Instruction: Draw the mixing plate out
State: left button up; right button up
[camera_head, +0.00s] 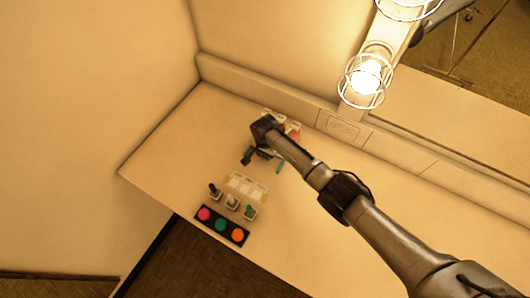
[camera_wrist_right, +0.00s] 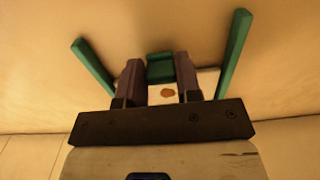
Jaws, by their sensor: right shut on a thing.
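My right gripper (camera_head: 262,154) is over the counter towards the wall; in the right wrist view its two dark fingers (camera_wrist_right: 159,88) are closed around a green block (camera_wrist_right: 160,66) and a pale plate with a brown spot (camera_wrist_right: 168,92), which looks like the mixing plate. Two green bars (camera_wrist_right: 235,52) stand out on either side of the fingers, apart from them. A teal bar (camera_head: 280,167) shows beside the gripper in the head view. The gripper and wrist hide most of the plate there. My left gripper is in neither view.
A pale tray with wells (camera_head: 246,187), several small holders (camera_head: 232,201) and a black palette of coloured discs (camera_head: 221,226) lie towards the counter's front edge. Red-and-white items (camera_head: 293,130) stand behind my wrist. A caged lamp (camera_head: 366,78) is above. The counter (camera_head: 165,155) is clear at left.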

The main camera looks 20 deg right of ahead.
aim_at(256, 171)
grip_shut()
jog(key=shift+a+r, duration=0.1)
jog(key=shift+a, duration=0.05)
jog(key=s+a+p, duration=0.3)
jog(key=a+p, duration=0.1)
jog(key=p, duration=0.1)
jog(key=shift+s+a+r+p, duration=0.1)
jog(key=shift+s+a+p, duration=0.2)
jog(key=shift+s, duration=0.1)
jog(key=shift+s+a+f, duration=0.2)
jog(key=shift+s+a, duration=0.05)
jog(key=o, duration=0.6)
grip_release()
jog(key=shift+d, duration=0.1)
jog(key=shift+r, duration=0.1)
